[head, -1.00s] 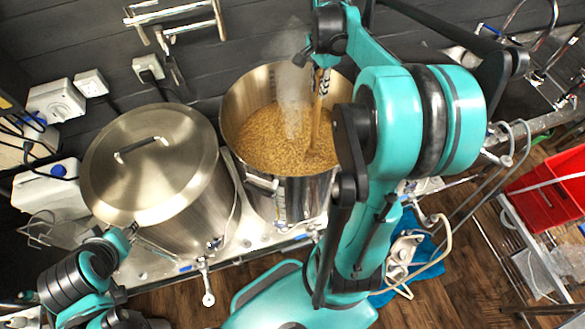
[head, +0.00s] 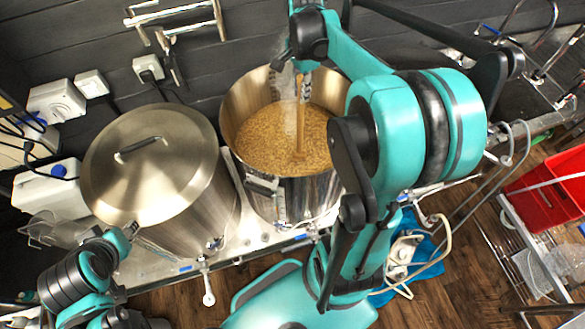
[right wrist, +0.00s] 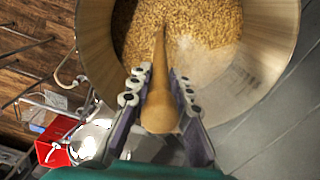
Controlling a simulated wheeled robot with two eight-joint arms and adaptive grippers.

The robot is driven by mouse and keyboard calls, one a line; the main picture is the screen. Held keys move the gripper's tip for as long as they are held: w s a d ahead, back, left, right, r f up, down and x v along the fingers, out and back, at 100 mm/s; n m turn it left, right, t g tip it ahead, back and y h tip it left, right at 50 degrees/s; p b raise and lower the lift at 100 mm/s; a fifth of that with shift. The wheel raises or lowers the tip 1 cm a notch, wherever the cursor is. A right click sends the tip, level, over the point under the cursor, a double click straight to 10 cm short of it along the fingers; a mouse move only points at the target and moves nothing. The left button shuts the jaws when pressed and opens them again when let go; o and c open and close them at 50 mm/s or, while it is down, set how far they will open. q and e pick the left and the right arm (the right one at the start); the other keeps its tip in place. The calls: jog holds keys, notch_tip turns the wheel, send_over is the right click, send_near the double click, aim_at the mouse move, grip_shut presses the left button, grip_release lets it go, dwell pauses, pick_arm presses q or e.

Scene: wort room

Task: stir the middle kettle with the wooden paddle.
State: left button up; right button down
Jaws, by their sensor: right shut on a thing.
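The middle kettle (head: 311,197) is an open steel pot holding golden-brown grain mash (head: 262,140). My right gripper (head: 303,82) is above the kettle, shut on the wooden paddle (head: 300,128). The paddle points steeply down and its lower end is hidden in the mash. In the right wrist view, the fingers (right wrist: 157,92) close on both sides of the paddle shaft (right wrist: 160,72), and the mash (right wrist: 190,22) shows beyond.
A lidded steel kettle (head: 150,165) stands directly left of the open one. A dark wall with sockets (head: 90,84) runs behind. A white container (head: 48,190) is at far left. A red crate (head: 545,190) is at right. Hoses (head: 420,262) and a blue cloth are near my right arm.

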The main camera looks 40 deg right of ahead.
notch_tip(320, 180, up, 36)
jog(key=p, duration=1.8)
jog(key=shift+p, duration=0.3)
jog(key=shift+f, duration=0.1)
